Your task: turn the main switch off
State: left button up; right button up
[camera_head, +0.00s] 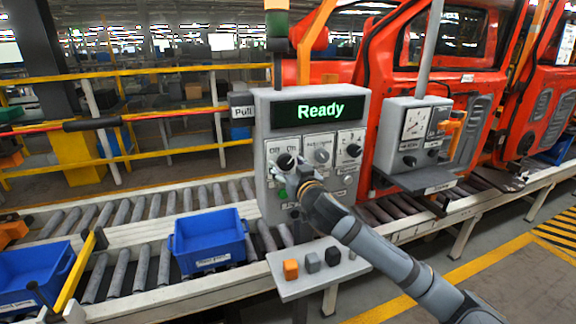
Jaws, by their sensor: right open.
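Below the display are three rotary switches: a black left knob (286,161), a grey middle knob (321,156) and a black right knob (353,150). Their labels are too small to read, so I cannot tell which is the main switch. My right gripper (297,176) is open at the panel's lower left, just below and right of the left knob. I cannot tell whether it touches anything. It and my arm hide part of the lower panel. My left gripper is out of view.
A green button (282,193) shows left of my right gripper. A small shelf (290,289) with several coloured blocks stands in front. Blue crates (210,241) sit on the roller conveyor. A second box with a gauge (414,125) stands at right, before red car doors (385,60).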

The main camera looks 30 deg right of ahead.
jog(key=c, duration=1.1)
jog(key=shift+c, duration=0.2)
jog(key=n+p, duration=0.1)
jog(key=n, duration=0.3)
jog(key=n+p, duration=0.1)
jog(key=n, duration=0.3)
jog(key=shift+d+r+n, duration=0.1)
jog(key=shift+n, duration=0.2)
jog(key=n+p, duration=0.2)
jog(key=n, duration=0.3)
jog(key=shift+n+p, duration=0.45)
jog(key=shift+n, duration=1.65)
